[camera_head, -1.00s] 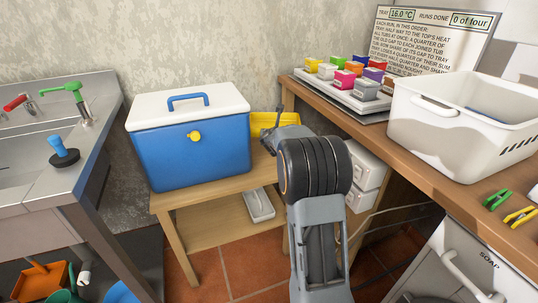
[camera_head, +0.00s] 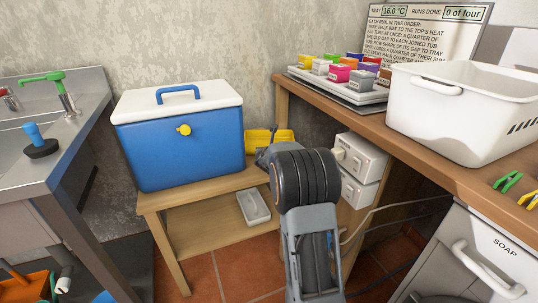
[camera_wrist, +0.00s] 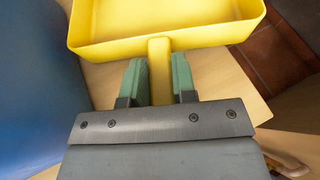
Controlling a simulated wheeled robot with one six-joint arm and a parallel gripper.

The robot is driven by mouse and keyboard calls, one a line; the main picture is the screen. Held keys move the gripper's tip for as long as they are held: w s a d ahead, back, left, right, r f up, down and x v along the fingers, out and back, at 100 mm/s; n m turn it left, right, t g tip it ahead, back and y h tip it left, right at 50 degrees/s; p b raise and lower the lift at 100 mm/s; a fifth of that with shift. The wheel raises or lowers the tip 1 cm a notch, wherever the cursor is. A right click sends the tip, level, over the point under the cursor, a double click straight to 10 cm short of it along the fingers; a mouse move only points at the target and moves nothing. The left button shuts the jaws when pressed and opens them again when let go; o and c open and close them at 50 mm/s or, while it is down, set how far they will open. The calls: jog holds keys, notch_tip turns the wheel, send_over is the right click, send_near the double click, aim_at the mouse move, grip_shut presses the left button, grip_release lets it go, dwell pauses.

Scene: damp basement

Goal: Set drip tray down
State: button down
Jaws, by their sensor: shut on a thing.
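The drip tray is a shallow yellow tray with a short stem-like handle, seen in the wrist view (camera_wrist: 170,22) and partly behind my arm in the head view (camera_head: 262,137). My gripper (camera_wrist: 159,82) is shut on the handle, with one green finger on each side. The tray is over the right end of the small wooden table (camera_head: 222,183), beside the blue cooler. I cannot tell whether it touches the tabletop. In the head view my arm hides the fingers and part of the tray.
The blue cooler (camera_head: 180,143) with a white lid fills the table's left part. A small pale tray (camera_head: 253,207) lies on the lower shelf. White socket boxes (camera_head: 360,158) and the workbench (camera_head: 430,144) close in on the right. A metal sink (camera_head: 62,150) stands left.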

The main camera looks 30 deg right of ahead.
jog(key=c, duration=0.9)
grip_release()
jog(key=shift+f, duration=0.1)
